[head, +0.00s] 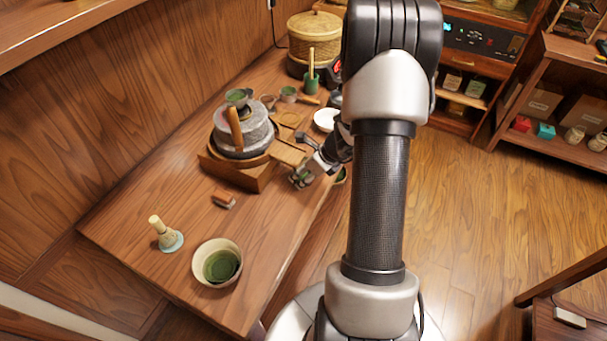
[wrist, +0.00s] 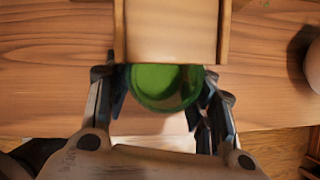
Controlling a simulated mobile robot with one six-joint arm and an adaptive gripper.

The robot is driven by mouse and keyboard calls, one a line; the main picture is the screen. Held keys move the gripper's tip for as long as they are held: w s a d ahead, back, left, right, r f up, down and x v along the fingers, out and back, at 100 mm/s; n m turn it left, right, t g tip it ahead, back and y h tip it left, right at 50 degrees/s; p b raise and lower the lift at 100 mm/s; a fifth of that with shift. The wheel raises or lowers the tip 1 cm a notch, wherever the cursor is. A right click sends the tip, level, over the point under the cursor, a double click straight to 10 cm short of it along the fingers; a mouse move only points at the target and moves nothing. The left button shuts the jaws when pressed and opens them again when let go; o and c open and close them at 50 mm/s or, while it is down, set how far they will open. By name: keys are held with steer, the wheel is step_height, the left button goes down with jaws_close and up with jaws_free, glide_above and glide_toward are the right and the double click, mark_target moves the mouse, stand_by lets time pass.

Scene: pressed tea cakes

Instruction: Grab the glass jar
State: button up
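The glass jar (wrist: 165,85) appears in the wrist view as a round vessel with bright green contents, seen from above. My gripper (wrist: 163,95) has one dark finger on each side of it. The fingertips lie close to the jar's sides, and I cannot tell whether both touch it. In the head view my gripper (head: 303,178) is low over the right edge of the wooden table (head: 280,225), just right of the stone mill. The jar is mostly hidden there by the fingers.
A wooden piece (wrist: 172,30) stands right against the jar's far side. The stone mill (head: 243,132) sits on its wooden base. A white dish (head: 325,119) lies behind my gripper.

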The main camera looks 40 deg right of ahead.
steer(key=c, duration=0.7)
steer(key=shift+o, duration=0.2)
